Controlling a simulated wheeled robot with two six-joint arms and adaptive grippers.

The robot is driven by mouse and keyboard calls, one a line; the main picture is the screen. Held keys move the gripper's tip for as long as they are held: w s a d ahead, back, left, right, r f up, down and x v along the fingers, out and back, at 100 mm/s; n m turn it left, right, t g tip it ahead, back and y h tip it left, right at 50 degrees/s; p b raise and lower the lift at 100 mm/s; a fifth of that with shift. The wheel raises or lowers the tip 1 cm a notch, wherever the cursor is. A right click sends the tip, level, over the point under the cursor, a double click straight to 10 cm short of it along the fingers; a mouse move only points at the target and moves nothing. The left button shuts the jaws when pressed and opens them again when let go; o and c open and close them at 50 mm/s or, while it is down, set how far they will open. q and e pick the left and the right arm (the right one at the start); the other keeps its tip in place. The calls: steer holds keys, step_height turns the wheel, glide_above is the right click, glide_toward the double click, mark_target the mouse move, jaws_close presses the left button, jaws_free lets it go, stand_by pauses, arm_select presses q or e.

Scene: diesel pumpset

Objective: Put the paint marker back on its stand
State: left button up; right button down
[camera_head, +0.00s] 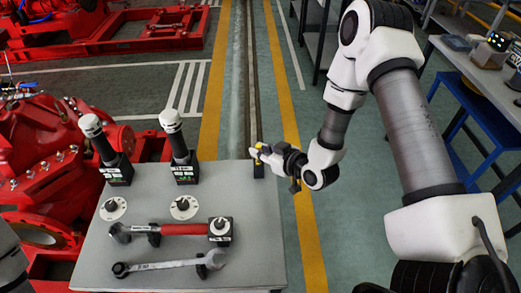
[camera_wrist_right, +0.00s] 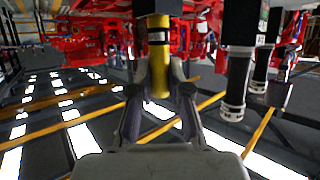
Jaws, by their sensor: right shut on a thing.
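The yellow paint marker (camera_wrist_right: 157,82) is between the two fingers of my right gripper (camera_wrist_right: 160,95) in the right wrist view, where the picture is upside down. The fingers are shut on it. A dark part with a white band lies above the yellow in that view, against a black block, the stand (camera_wrist_right: 157,6). In the head view my right gripper (camera_head: 262,150) is at the table's far right corner, with a bit of yellow at its tips. The small dark stand (camera_head: 258,168) is right below. I cannot tell whether the marker is seated. My left gripper is out of view.
Two black torch-like tools (camera_head: 178,145) (camera_head: 103,145) stand tilted in black holders on the grey table (camera_head: 250,240). Red pump machinery (camera_head: 40,160) stands to the left.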

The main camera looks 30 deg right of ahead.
steer(key=c, duration=1)
jaws_free()
steer(key=shift+c, duration=0.2)
steer(key=v, duration=0.7)
steer(key=shift+s, duration=0.2)
steer(key=shift+d, duration=0.1)
